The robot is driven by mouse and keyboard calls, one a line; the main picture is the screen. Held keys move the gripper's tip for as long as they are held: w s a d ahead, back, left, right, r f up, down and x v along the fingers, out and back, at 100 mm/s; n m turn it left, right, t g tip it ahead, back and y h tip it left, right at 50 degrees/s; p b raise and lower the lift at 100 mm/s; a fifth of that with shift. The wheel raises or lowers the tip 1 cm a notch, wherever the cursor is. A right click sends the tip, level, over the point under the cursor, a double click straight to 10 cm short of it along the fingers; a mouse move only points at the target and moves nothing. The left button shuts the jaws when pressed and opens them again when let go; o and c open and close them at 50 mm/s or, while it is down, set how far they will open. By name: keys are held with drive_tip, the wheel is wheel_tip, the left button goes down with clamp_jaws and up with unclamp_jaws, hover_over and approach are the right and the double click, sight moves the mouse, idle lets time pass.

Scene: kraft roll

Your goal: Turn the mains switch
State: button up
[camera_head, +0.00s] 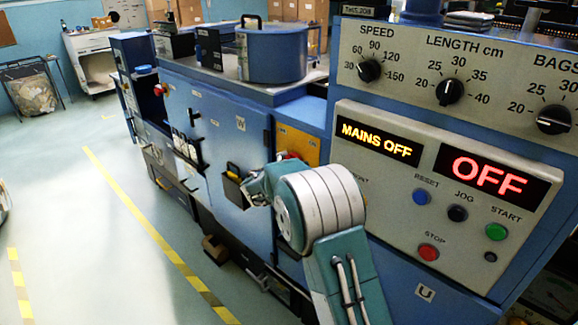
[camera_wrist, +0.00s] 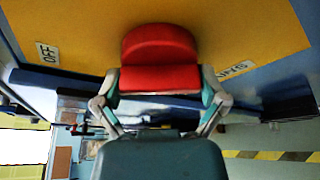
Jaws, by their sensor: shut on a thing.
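The mains switch is a red handle (camera_wrist: 160,62) on a yellow plate (camera_wrist: 265,30) in the wrist view. My gripper (camera_wrist: 161,80) has one finger on each side of the handle and is shut on it. An OFF label (camera_wrist: 47,53) is left of the handle. Another label (camera_wrist: 236,70) is at its lower right, partly hidden and hard to read. In the head view, the yellow plate (camera_head: 299,145) is on the blue machine's side, and my arm mostly covers the switch. The display (camera_head: 377,141) reads MAINS OFF.
The control panel (camera_head: 440,195) with buttons and a red OFF display (camera_head: 484,178) is close to the right of my arm. A black pocket (camera_head: 232,186) is on the blue cabinet door. Open floor (camera_head: 60,180) with yellow-marked lines is at the left.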

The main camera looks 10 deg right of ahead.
drive_tip(key=shift+f+n+g, duration=0.3)
drive_tip(key=shift+n+g, duration=0.2)
drive_tip(key=shift+n, duration=0.1)
drive_tip(key=o, duration=0.8)
drive_tip(key=shift+r, duration=0.1)
drive_tip(key=shift+s+a+r, duration=0.2)
drive_tip(key=v, duration=1.1)
drive_tip(key=shift+s+a+f, duration=0.15)
drive_tip(key=shift+f, duration=0.1)
